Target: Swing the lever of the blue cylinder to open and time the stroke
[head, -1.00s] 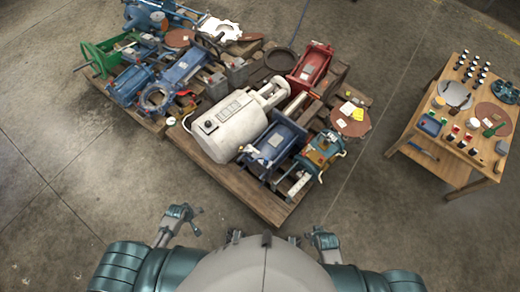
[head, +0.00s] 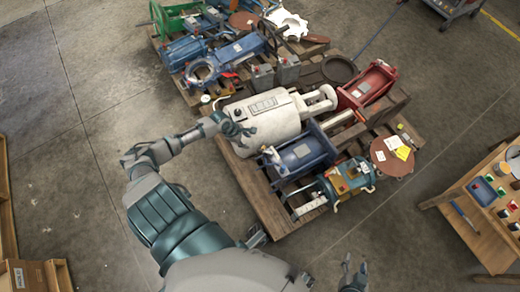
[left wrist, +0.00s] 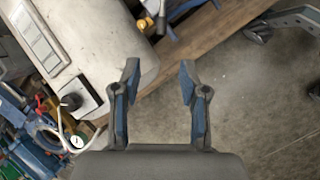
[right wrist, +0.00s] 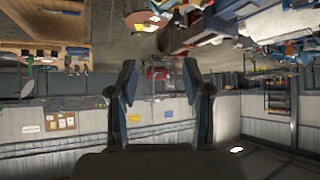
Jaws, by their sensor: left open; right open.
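The blue cylinder (head: 305,153) lies on the near pallet, between the white tank and the teal-and-orange unit. A pale lever-like part (head: 272,156) shows at its near left end; its exact position is too small to tell. My left gripper (head: 243,130) is open and empty above the near end of the white tank, left of the blue cylinder. My right gripper (head: 353,270) is open and empty near my body, away from the pallet.
The white tank (head: 265,118) lies beside the blue cylinder, under my left gripper. The teal-and-orange unit (head: 347,178) lies on the other side. The pallet (head: 258,200) has a clear front edge. A wooden table (head: 460,205) stands at right. Floor between is free.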

